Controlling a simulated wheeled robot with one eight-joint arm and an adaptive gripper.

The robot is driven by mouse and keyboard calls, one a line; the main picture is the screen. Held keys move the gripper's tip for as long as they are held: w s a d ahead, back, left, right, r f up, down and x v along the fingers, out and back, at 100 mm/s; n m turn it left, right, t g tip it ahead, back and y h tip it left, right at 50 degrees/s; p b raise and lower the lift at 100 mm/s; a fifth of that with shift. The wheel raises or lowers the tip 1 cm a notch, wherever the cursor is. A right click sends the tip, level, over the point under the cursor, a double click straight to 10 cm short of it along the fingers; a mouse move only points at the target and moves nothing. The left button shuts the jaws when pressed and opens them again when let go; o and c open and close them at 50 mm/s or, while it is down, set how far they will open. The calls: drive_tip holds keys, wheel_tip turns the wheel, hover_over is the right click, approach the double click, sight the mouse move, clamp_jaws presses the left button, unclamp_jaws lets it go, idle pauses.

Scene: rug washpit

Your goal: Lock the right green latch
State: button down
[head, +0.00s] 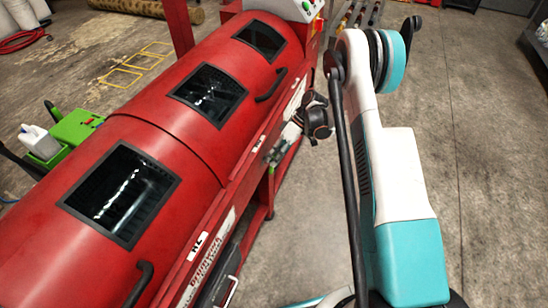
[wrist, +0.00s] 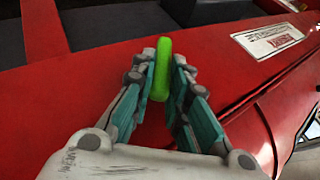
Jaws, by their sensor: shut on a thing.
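The green latch (wrist: 162,68) shows in the wrist view as a bright green upright handle in front of the red machine body. My gripper (wrist: 166,75) has its teal-padded fingers closed in on the latch, one on each side, near its upper part. In the head view my gripper (head: 274,152) is at the right side of the red machine (head: 150,138), by its lower front edge.
The machine has dark windows (head: 122,195) and black handles (head: 271,86). A white label (wrist: 267,40) is on the red panel. A green cart (head: 75,127) stands on the far left side. The concrete floor (head: 490,150) on the right is clear.

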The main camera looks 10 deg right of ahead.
idle(0.4)
drive_tip(key=c, duration=1.6)
unclamp_jaws()
drive_tip(key=shift+o, duration=0.2)
drive_tip(key=v, duration=1.2)
drive_tip(key=shift+d+f, duration=0.1)
